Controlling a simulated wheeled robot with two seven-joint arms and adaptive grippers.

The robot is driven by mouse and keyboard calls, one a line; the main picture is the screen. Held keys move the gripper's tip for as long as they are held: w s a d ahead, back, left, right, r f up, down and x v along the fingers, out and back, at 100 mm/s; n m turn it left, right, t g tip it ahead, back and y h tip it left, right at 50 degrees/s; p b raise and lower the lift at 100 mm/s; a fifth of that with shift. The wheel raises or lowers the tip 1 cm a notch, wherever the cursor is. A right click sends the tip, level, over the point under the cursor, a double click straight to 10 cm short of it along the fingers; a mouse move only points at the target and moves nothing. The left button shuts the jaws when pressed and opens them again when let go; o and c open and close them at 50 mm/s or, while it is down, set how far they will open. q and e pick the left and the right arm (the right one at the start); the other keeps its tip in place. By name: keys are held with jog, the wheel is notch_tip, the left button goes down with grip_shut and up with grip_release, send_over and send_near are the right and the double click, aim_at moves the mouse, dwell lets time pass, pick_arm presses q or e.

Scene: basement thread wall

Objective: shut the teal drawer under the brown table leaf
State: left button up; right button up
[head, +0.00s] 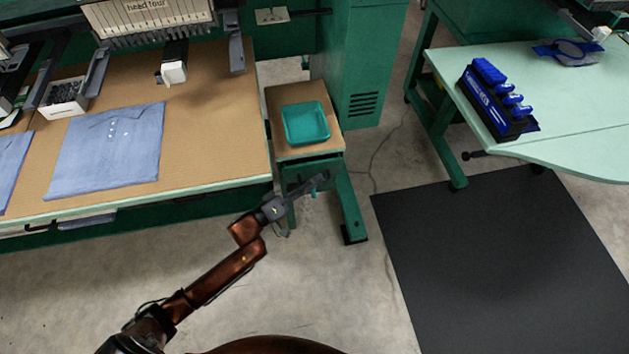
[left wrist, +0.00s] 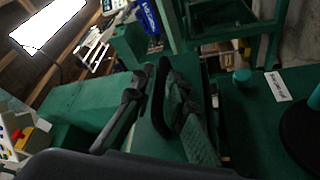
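The small brown table leaf (head: 283,97) stands right of the long worktable, with a teal tray (head: 306,123) on top. Under its front edge is a dark green drawer area (head: 305,166); my arm partly covers it, and I cannot tell how far out the drawer is. My left gripper (head: 320,182) is just in front of and below this edge; whether it touches is unclear. In the left wrist view its two fingers (left wrist: 150,82) are apart, with nothing clearly held between them. A teal knob (left wrist: 242,76) on a green panel shows right of them. My right gripper is not in view.
A green leg (head: 348,205) with a dark foot stands right of the gripper. The long worktable (head: 215,150) with folded blue shirts (head: 108,150) is left. A pale green table (head: 575,125) and black floor mat (head: 500,265) are right. Bare floor lies in front.

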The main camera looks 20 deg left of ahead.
aim_at(310, 173)
pick_arm(q)
grip_shut()
dwell(0.3)
jog(key=w+a, duration=0.2)
jog(key=shift+w, duration=0.35)
jog(key=shift+w+a, duration=0.1)
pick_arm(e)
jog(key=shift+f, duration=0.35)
pick_arm(q)
jog(key=shift+o, duration=0.7)
grip_release()
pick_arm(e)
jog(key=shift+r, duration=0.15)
